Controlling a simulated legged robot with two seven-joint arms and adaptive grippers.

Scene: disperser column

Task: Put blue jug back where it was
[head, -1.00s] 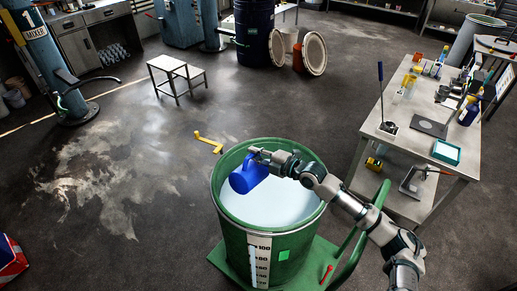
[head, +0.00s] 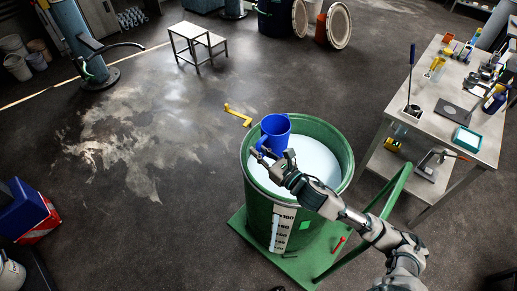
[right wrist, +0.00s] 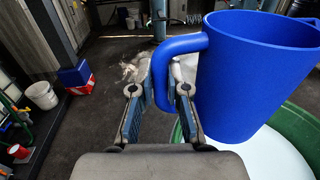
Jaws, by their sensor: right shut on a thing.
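The blue jug (head: 276,131) is upright over the far left part of a green drum (head: 262,211) that holds white liquid (head: 315,160). My right gripper (head: 262,158) is shut on the jug's handle. In the right wrist view the jug (right wrist: 250,75) fills the right side, and its handle lies between the two fingers of the gripper (right wrist: 160,100). The liquid surface shows below the jug there. My left gripper is not in view.
A workbench (head: 439,88) with tools and a teal-edged tray (head: 467,139) stands at right. A step stool (head: 197,46) stands at the back. A blue and red container (head: 30,210) is at far left. The floor left of the drum is clear.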

